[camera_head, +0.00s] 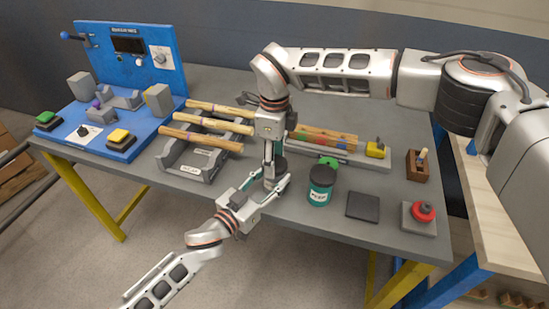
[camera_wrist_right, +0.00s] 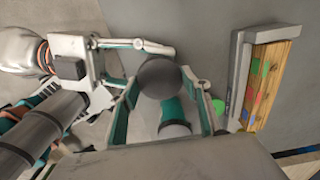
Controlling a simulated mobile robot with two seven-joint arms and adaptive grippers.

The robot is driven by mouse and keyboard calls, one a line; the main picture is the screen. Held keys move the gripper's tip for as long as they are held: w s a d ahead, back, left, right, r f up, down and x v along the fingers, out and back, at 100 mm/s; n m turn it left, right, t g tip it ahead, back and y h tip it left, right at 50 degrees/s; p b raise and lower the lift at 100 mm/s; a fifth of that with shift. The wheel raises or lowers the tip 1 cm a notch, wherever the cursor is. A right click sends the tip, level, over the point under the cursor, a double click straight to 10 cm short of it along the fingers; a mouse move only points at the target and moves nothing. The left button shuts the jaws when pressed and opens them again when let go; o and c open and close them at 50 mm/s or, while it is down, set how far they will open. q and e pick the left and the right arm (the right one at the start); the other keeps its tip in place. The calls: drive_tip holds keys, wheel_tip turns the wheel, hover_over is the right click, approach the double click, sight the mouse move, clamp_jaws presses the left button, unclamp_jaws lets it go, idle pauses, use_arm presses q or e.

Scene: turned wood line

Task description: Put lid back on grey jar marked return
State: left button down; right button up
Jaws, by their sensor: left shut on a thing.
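My left gripper (camera_head: 268,183) is shut on a small grey body, likely the grey jar, mostly hidden between the two grippers. Its "return" mark cannot be read. A dark grey round lid (camera_wrist_right: 158,77) lies between the fingers of my right gripper (camera_wrist_right: 160,88) in the right wrist view. The lid hides what is below it, so I cannot tell whether it touches the jar. My right gripper also shows in the head view (camera_head: 270,165), pointing down just above the left one. Whether its fingers press on the lid is unclear.
A teal jar (camera_head: 320,194) with a black lid and white label stands close on the right. A dark square pad (camera_head: 363,206) and a red button (camera_head: 423,212) lie further right. A rack of wooden rods (camera_head: 206,127) is left; a long tray (camera_head: 345,154) is behind.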

drive_tip(key=m, duration=0.5)
drive_tip(key=o, duration=1.2)
drive_tip(key=shift+o, duration=0.2)
drive_tip(key=shift+r, duration=0.1)
drive_tip(key=shift+r, duration=2.15)
drive_tip(key=shift+c, duration=0.4)
